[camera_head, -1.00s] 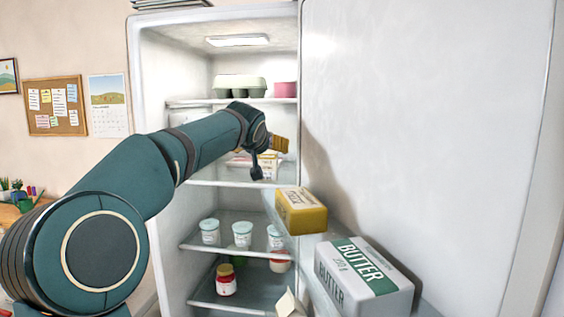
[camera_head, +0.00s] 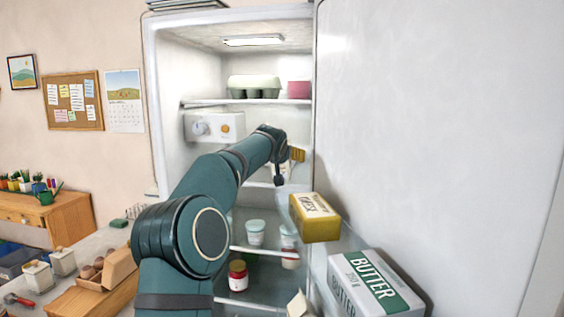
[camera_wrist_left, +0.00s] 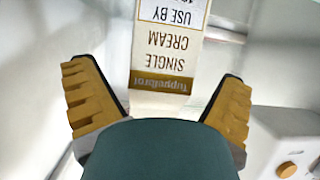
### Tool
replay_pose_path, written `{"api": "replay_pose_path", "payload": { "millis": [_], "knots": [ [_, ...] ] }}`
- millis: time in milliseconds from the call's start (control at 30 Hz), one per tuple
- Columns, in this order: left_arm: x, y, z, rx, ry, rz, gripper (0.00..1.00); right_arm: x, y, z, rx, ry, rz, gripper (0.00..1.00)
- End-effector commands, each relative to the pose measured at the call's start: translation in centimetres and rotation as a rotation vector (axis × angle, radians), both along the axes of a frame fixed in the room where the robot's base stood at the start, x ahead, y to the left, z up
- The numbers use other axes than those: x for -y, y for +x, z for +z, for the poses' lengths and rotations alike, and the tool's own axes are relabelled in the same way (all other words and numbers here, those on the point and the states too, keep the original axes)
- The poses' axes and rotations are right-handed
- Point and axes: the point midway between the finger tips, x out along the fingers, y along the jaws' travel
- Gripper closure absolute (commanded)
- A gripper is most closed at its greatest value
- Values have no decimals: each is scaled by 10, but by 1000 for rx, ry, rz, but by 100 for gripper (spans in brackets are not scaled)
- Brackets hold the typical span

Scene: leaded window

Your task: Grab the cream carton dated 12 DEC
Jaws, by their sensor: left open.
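In the left wrist view a cream carton (camera_wrist_left: 165,42) stands between and beyond my fingers, its print upside down. It reads "SINGLE CREAM" and "USE BY", with a gold band; the date is cut off at the top edge. My left gripper (camera_wrist_left: 157,78) is open, one yellow-padded finger on each side, and I see no contact with the carton. In the head view my left gripper (camera_head: 288,166) is inside the open fridge at the middle shelf, and the arm and gripper hide most of that shelf. My right gripper is not in view.
The open fridge door (camera_head: 440,120) stands at the right; its rack holds a yellow pack (camera_head: 315,217) and a butter box (camera_head: 374,284). A white control box (camera_head: 214,127) is at the fridge's left. Pots (camera_head: 256,232) and a red jar (camera_head: 238,275) sit lower.

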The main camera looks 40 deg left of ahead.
Motion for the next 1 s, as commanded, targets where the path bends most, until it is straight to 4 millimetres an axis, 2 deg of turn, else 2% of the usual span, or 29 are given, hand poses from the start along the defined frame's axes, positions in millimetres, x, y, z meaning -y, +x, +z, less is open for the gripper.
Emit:
{"api": "replay_pose_path", "payload": {
  "millis": [167,467,567,600,700,1000],
  "knots": [
    [-9,15,-6,0,1,0,4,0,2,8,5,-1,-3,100],
    [-11,17,-8,1,1,1,4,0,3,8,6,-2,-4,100],
    [-11,17,-8,1,1,0,35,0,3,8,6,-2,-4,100],
    [-11,17,-8,1,1,0,49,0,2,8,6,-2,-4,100],
    [-11,17,-8,0,0,0,83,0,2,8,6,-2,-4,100],
    [-11,17,-7,2,1,0,83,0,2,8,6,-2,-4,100]
  ]
}}
